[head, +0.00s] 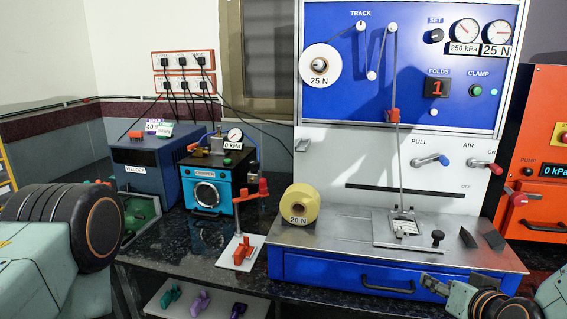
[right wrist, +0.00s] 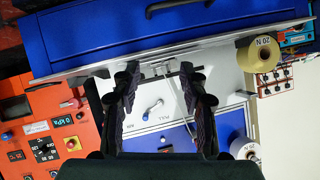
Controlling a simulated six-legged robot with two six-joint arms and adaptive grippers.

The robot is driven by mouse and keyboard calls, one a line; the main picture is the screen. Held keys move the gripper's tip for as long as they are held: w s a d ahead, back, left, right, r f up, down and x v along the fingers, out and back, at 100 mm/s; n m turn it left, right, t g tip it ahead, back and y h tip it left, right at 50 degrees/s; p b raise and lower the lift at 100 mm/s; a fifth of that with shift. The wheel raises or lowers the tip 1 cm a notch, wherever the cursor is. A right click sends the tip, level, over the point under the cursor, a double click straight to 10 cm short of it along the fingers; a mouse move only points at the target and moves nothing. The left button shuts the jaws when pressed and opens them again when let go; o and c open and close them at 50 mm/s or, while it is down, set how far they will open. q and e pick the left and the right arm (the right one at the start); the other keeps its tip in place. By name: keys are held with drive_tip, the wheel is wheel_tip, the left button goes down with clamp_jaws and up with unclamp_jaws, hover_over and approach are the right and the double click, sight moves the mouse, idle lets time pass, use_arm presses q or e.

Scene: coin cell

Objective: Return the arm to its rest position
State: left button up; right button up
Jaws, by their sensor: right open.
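My right gripper (head: 432,284) is low at the right in the head view, in front of the right end of the blue drawer. In the right wrist view, my right gripper (right wrist: 158,72) has its two dark fingers spread wide, with nothing held between them. The machine's metal ledge and white panel show beyond the fingers. My right arm (head: 490,302) comes in from the lower right corner. My left arm (head: 45,250) fills the lower left of the head view; its gripper is out of the picture.
The blue drawer (head: 345,277) lies under the steel bench top (head: 320,238). A yellow 20 N roll (head: 300,204) stands on its left end. Dark wedge blocks (head: 493,239) lie at the right. An orange pump unit (head: 540,190) stands to the right; a red-handled stand (head: 242,225) to the left.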

drive_tip(key=s+a+f+n+g+b, duration=0.1)
drive_tip(key=s+f+g, duration=0.3)
drive_tip(key=s+f, duration=0.5)
drive_tip(key=s+a+f+n+g+b, duration=0.1)
drive_tip(key=s+a+f+g, duration=0.3)
drive_tip(key=s+f, duration=0.6)
drive_tip(key=s+a+f+n+g+b, duration=0.1)
drive_tip(key=s+a+f+g+b, duration=0.1)
drive_tip(key=s+f, duration=0.7)
drive_tip(key=s+a+g, duration=0.1)
drive_tip(key=s+g, duration=0.1)
drive_tip(key=s, duration=0.3)
drive_tip(key=shift+f+y, duration=0.3)
drive_tip(key=shift+a, duration=0.1)
